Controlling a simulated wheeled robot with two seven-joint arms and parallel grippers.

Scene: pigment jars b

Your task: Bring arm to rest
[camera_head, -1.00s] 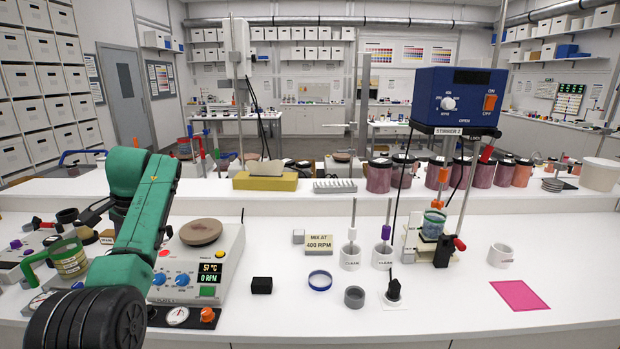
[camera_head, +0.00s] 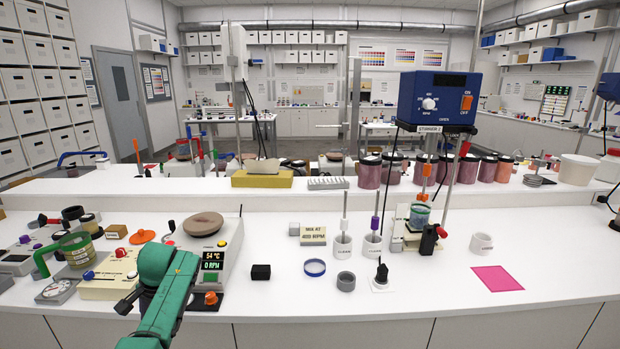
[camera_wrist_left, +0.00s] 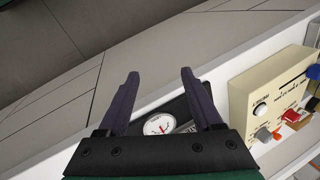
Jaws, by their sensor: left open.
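My left arm (camera_head: 167,278) is green and reaches in from the bottom edge at the left in the head view. It bends in front of the hotplate. My left gripper (camera_wrist_left: 158,76) is open in the wrist view, with two dark fingers spread apart and nothing between them. In that view it points down past the bench's front edge. A round white dial (camera_wrist_left: 158,124) shows behind the fingers. In the head view the gripper is mostly hidden by the arm; a dark part shows at its left. My right arm is not in view.
The hotplate (camera_head: 212,240) reads 54 °C and 0 RPM. A cream control box (camera_head: 112,276) and a green-handled cup (camera_head: 76,250) stand left of my arm. A black block (camera_head: 261,272), blue ring (camera_head: 315,267) and grey cup (camera_head: 346,280) lie right. The right front bench is mostly clear around a pink sheet (camera_head: 497,279).

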